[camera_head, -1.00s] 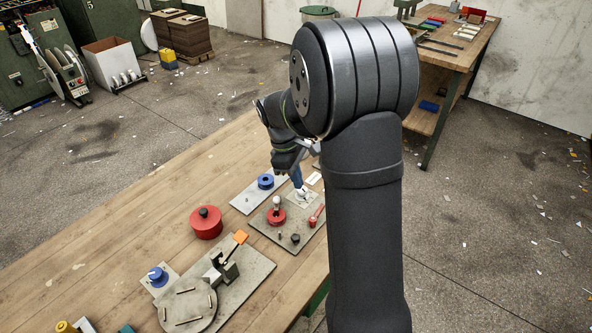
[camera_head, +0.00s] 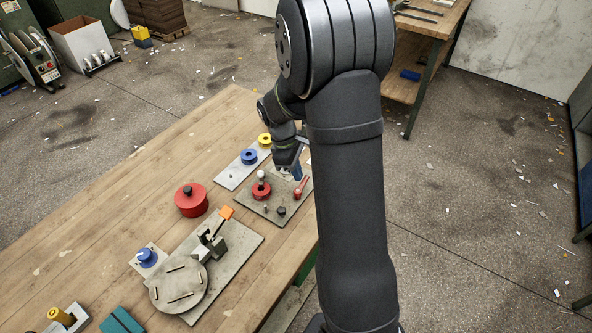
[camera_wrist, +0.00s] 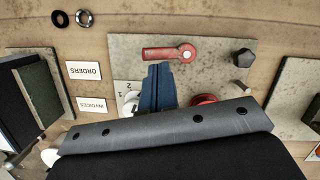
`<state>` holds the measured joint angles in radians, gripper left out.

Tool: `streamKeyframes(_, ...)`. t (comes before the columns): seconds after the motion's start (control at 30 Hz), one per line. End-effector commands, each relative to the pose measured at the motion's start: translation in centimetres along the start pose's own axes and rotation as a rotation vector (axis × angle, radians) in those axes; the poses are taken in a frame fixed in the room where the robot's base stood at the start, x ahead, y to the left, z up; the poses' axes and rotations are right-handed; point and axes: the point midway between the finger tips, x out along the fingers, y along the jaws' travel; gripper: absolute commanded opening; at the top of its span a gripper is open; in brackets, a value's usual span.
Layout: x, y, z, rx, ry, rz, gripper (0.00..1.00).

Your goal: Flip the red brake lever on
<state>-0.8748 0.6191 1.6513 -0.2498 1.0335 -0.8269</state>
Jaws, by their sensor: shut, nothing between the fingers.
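The red brake lever (camera_head: 301,187) is on a grey plate (camera_head: 248,206), near its right edge, in the head view. In the wrist view the lever (camera_wrist: 165,53) has a round red pivot at the right and its arm pointing left, lying along the plate. My gripper (camera_head: 297,175) is just behind the lever. In the wrist view its blue fingers (camera_wrist: 157,68) are shut and empty, with the tips just below the lever's arm. I cannot tell whether they touch it.
On the same plate are a red disc with a knob (camera_head: 261,189), a dark knob (camera_head: 281,211) and, in the wrist view, a white numbered dial (camera_wrist: 129,103) beside the fingers. ORDERS and INVOICES cards (camera_wrist: 84,71) lie left. A red pot (camera_head: 190,200) stands nearby.

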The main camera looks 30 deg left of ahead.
Motion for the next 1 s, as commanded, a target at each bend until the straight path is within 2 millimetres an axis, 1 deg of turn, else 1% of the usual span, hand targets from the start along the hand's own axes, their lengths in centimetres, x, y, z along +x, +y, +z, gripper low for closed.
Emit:
streamKeyframes(0.67, 0.1, 0.2, 0.4, 0.115, 0.0, -0.031, 0.0)
streamKeyframes(0.87, 0.2, 0.2, 0.8, 0.2, -0.001, -0.054, 0.0)
streamKeyframes(1.0, 0.3, 0.3, 1.1, 0.3, -0.001, -0.081, 0.0)
